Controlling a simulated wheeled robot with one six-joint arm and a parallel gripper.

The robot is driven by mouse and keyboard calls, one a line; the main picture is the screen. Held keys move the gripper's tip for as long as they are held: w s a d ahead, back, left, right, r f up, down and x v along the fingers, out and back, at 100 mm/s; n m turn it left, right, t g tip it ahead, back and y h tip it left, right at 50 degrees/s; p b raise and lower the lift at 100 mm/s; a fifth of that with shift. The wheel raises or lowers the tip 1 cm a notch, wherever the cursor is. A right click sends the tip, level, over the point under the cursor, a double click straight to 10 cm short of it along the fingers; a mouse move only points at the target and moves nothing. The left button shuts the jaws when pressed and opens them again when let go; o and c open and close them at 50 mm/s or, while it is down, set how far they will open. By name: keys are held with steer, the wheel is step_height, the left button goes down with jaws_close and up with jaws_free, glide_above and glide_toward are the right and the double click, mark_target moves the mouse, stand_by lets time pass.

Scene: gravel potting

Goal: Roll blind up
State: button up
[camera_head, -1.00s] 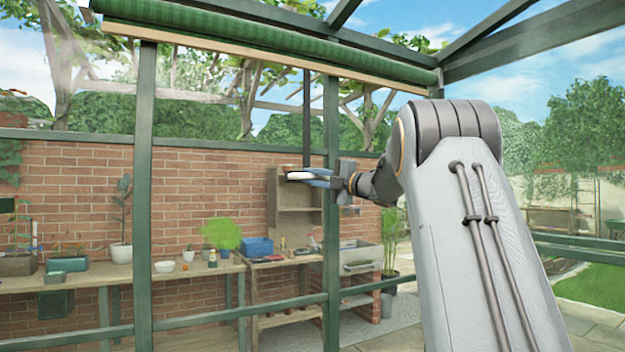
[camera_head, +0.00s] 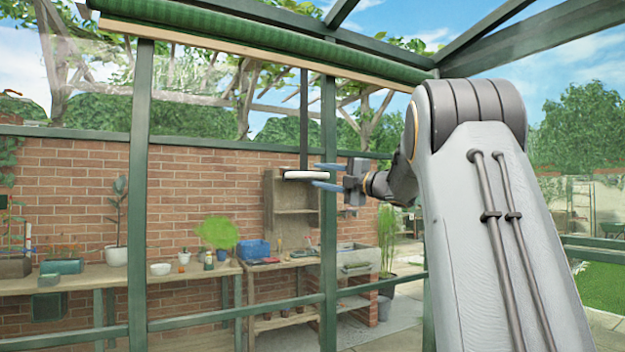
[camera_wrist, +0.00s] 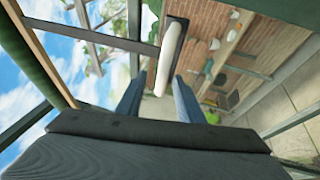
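The green blind (camera_head: 270,37) is a roll along the top of the frame in the head view, with a pale wooden bar (camera_head: 220,42) along its lower edge. A dark strap or rod (camera_head: 304,115) hangs down from it and ends in a white horizontal handle (camera_head: 305,175). My gripper (camera_head: 328,176) is at the handle's right end, its blue fingers apart, one above and one below the handle's level. In the wrist view the white handle (camera_wrist: 169,55) lies just beyond the open fingertips (camera_wrist: 157,85), and nothing is held between them.
Green upright posts (camera_head: 328,220) of the frame stand close to the gripper. Below and behind are a wooden potting bench (camera_head: 100,278) with pots, a shelf unit (camera_head: 292,205) and a brick wall (camera_head: 70,190).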

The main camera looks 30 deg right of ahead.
steer(key=v, duration=0.2)
steer(key=shift+s+d, duration=0.15)
steer(key=shift+s, duration=0.1)
stand_by(0.5)
